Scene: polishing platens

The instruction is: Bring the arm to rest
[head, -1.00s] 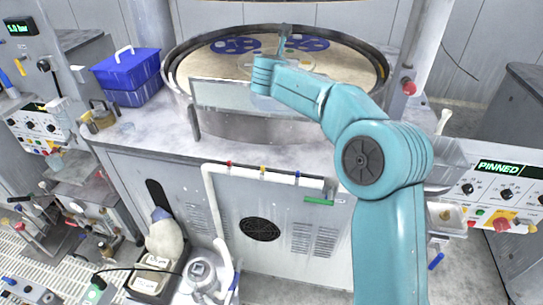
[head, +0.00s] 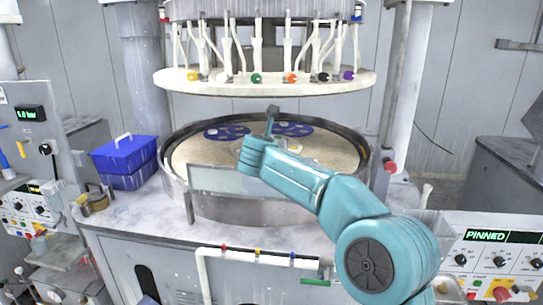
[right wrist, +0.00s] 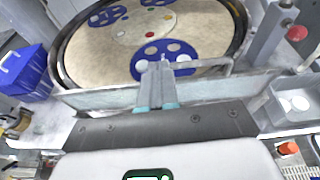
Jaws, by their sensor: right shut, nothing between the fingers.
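My right arm reaches in from the lower right, and its right gripper (head: 271,122) is over the round polishing platen (head: 205,152). The gripper is shut and empty. In the right wrist view the closed fingers (right wrist: 157,76) point toward a blue carrier disc (right wrist: 178,50) with round holes on the platen. I cannot tell whether the fingertips touch anything. My left gripper is not in view.
A clear splash panel (head: 222,181) stands at the platen's front edge. An upper head plate (head: 215,84) with several hoses hangs above. A blue box (head: 124,160) is at the left. A panel reading PINNED (head: 487,236) is at the right.

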